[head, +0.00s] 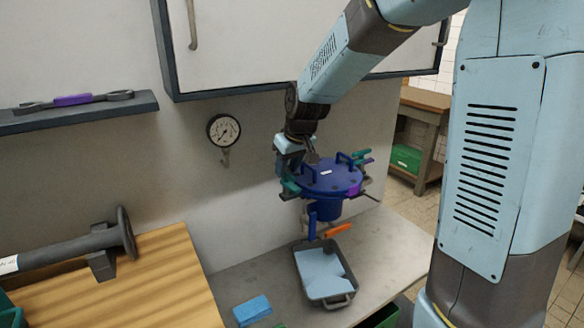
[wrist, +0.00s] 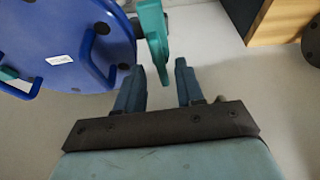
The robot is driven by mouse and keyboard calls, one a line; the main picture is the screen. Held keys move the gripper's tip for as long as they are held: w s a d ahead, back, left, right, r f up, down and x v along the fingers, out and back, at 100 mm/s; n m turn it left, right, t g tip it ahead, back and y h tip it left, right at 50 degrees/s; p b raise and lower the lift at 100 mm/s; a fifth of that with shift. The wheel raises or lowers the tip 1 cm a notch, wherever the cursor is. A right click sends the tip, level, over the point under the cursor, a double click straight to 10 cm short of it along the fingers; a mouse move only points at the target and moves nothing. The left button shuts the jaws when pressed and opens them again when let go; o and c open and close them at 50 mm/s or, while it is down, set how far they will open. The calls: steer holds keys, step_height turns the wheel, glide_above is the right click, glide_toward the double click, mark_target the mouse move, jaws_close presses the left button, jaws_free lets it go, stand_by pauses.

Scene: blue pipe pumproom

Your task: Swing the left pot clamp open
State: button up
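The blue pot (head: 325,208) hangs or stands by the wall above the counter, with a blue lid (head: 330,178) carrying two upright handles. The lid also shows in the wrist view (wrist: 60,35). The left clamp (head: 290,187) is teal, at the lid's left edge. In the wrist view a teal clamp (wrist: 152,35), apparently this one, points towards my gripper (wrist: 159,70). My gripper is open, and the clamp's near end appears between its two fingertips; contact cannot be told. In the head view my gripper (head: 291,166) is just above the left clamp, its fingers partly hidden.
A grey tray (head: 327,292) and an orange-handled valve (head: 337,230) are below the pot. A pressure gauge (head: 223,130) is on the wall to the left. A wall cabinet (head: 270,40) hangs above. A blue sponge (head: 252,310) lies on the counter.

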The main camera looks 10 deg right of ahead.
steer(key=shift+w+f, duration=0.1)
steer(key=shift+f, duration=0.15)
steer(key=shift+c, duration=0.4)
jaws_close()
